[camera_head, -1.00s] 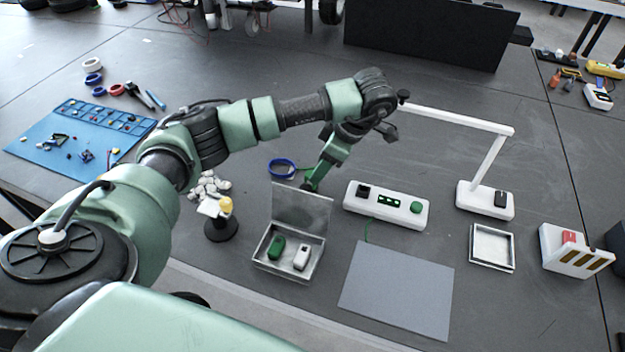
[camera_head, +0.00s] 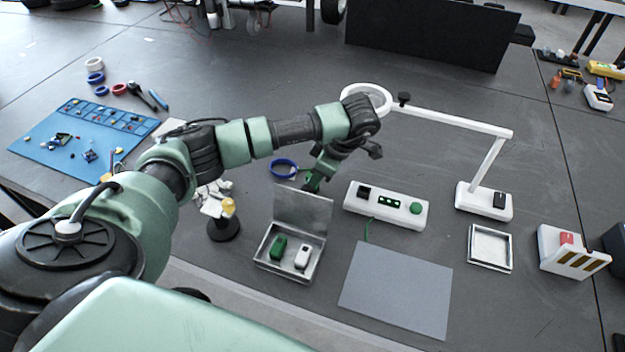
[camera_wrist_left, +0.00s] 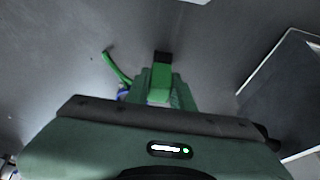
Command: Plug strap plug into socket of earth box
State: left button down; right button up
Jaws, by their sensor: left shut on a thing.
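The blue wrist strap (camera_head: 283,168) lies on the floor-grey table, with a green cord running toward my left gripper (camera_head: 312,185). The left gripper points down, left of the white earth box (camera_head: 387,213). In the left wrist view the gripper is shut on the green strap plug (camera_wrist_left: 161,75), which has a dark tip. The earth box has a black part, a green socket panel and a round green button on top. The plug is apart from the earth box. My right gripper is not in view.
An open metal box (camera_head: 290,262) with a raised lid stands just in front of the gripper. A grey mat (camera_head: 397,290) lies in front of the earth box. A white magnifier lamp (camera_head: 487,165) stands behind right. A black stand (camera_head: 224,230) is at left.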

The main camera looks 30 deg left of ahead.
pick_arm(q)
jog(key=shift+r, duration=0.5)
notch_tip(320, 180, up, 6)
jog(key=shift+w+r, duration=0.1)
notch_tip(320, 180, up, 13)
jog(key=p, duration=0.2)
jog(key=w+d+f+b, duration=0.4)
jog(key=d+f, duration=0.5)
jog(key=d, duration=0.3)
jog(key=shift+d+f+b, duration=0.2)
jog(key=shift+f+b, duration=0.15)
jog(key=shift+b, duration=0.35)
